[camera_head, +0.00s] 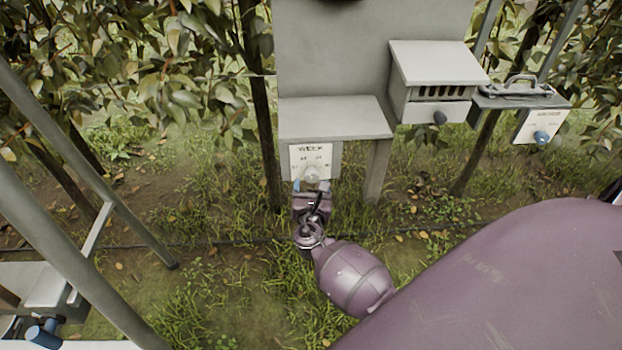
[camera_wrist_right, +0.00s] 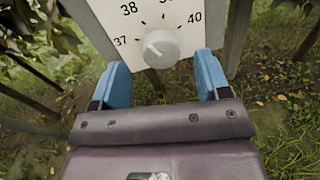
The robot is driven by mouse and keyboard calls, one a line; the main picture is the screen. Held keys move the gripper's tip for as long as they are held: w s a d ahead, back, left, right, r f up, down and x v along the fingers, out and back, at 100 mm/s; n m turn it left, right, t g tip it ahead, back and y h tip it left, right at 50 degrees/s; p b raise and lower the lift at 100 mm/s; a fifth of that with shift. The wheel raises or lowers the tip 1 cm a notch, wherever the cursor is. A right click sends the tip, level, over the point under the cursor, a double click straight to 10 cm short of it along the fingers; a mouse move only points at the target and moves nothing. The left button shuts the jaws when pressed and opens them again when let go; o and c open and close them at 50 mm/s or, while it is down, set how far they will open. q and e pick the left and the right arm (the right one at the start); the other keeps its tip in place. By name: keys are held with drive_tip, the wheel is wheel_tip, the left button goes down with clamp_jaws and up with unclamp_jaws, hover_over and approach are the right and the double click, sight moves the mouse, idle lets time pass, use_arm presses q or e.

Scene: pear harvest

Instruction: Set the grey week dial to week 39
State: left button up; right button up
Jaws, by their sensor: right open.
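The grey week dial (camera_wrist_right: 160,48) is a round knob on a white plate (camera_head: 311,158) headed "WEEK", on the front of a grey box. In the right wrist view the plate shows 37, 38 and 40 around the knob; the number between 38 and 40 is cut off at the top. I cannot tell for sure which number the knob's mark points to. My right gripper (camera_head: 311,187) is open, its blue fingers on either side of and just below the dial, apart from it. It also shows in the right wrist view (camera_wrist_right: 161,82).
A grey slotted box with a dark knob (camera_head: 440,118) stands to the right. Beyond it is a panel with a blue knob (camera_head: 541,137). A grey post (camera_head: 376,170) stands right of the dial plate. Leafy trees rise behind; grass lies below.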

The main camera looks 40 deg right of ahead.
sight(312, 178)
drive_tip(key=x, duration=0.3)
drive_tip(key=shift+w+d, duration=0.1)
drive_tip(key=shift+w, duration=0.05)
drive_tip(key=shift+c, duration=0.3)
